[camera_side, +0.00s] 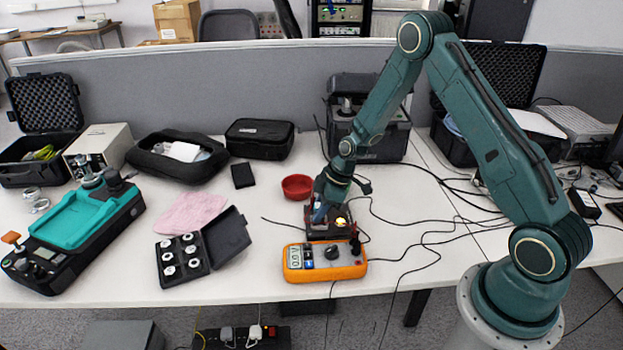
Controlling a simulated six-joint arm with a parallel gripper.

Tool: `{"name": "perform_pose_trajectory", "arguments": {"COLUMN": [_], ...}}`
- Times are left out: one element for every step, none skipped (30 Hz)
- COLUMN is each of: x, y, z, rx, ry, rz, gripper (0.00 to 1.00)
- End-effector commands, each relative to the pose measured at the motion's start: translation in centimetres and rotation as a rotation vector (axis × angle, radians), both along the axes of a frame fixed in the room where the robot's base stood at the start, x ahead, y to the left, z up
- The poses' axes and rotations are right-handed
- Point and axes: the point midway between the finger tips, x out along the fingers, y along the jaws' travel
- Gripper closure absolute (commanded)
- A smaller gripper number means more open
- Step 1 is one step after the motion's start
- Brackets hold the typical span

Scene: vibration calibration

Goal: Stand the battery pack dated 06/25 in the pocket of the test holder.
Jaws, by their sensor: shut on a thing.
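My gripper (326,208) points down right of the red bowl, behind the orange meter. It is shut on a small blue thing (319,214), which seems to be a battery pack; its date is too small to read. Directly below is a dark block with red parts (330,234), which seems to be the test holder. The gripper hides much of its top, so I cannot tell whether the pack is in the pocket or just above it. A small flat black thing (243,175) lies left of the bowl; I cannot tell what it is.
An orange multimeter (326,262) stands close in front of the holder. A red bowl (297,187) is just behind and left. An open case of weights (185,258) lies left. Loose black cables (420,250) cross the table to the right. A grey partition (240,85) stands behind.

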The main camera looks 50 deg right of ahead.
Motion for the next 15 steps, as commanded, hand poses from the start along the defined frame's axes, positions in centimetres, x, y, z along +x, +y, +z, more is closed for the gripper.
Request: {"name": "perform_pose_trajectory", "arguments": {"x": [0.01,0.01,0.01,0.01,0.01,0.01,0.01,0.01,0.02,0.01,0.02,0.03,0.02,0.02,0.03], "y": [0.00,0.00,0.00,0.00,-0.01,0.00,0.00,0.00,0.00,0.00,0.00,0.00,-0.01,0.00,-0.01], "z": [-0.07,-0.12,-0.18,-0.22,-0.27,-0.33,-0.38,-0.42,-0.47,-0.52,-0.56,-0.61,-0.65,-0.69,-0.74], "rx": [0.000,0.000,0.000,0.000,0.000,0.000,0.000,0.000,0.000,0.000,0.000,0.000,0.000,0.000,-0.001], "ry": [0.000,0.000,0.000,0.000,0.000,0.000,0.000,0.000,0.000,0.000,0.000,0.000,0.000,0.000,-0.001], "rz": [0.000,0.000,0.000,0.000,0.000,0.000,0.000,0.000,0.000,0.000,0.000,0.000,0.000,0.000,0.000], "gripper": [0.99,0.99,0.99,0.99,0.99,0.99,0.99,0.99,0.99,0.99,0.99,0.99,0.99,0.99,0.99]}}
